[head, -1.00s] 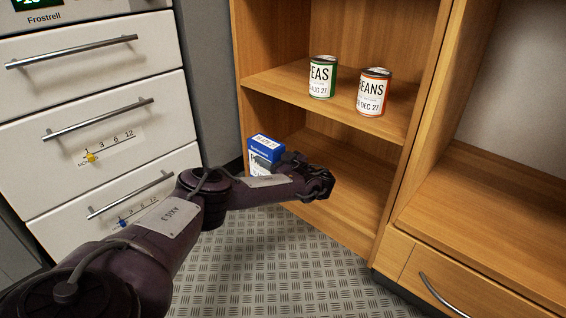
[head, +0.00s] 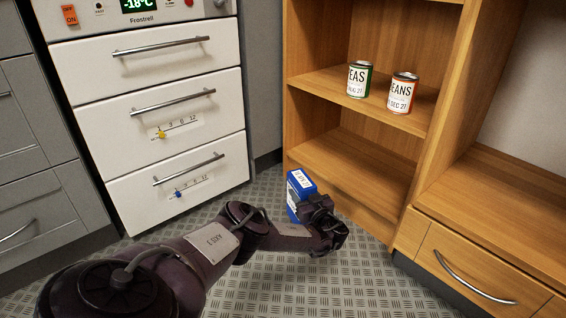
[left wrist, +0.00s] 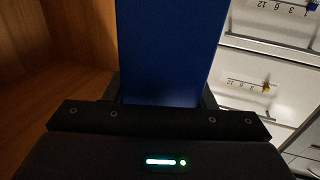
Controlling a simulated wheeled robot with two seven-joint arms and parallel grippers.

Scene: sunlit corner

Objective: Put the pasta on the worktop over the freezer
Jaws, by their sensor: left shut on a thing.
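A blue box with a white label (head: 299,190), which I take to be the pasta, is held in my left gripper (head: 310,206). It is in front of the wooden shelf unit, off its lower shelf, and looks tilted. In the left wrist view the plain blue face of the box (left wrist: 170,50) stands between the fingers, which are shut on it. The white freezer (head: 165,95), marked Frostrell and reading -18°C, stands at the left. Its worktop is above the frame and out of view. My right gripper is not in view.
A green-labelled peas can (head: 359,79) and an orange-labelled beans can (head: 402,93) stand on the upper shelf (head: 330,83). The lower shelf (head: 350,160) is empty. Grey cabinets (head: 35,150) are left of the freezer. The metal floor (head: 300,285) in front is clear.

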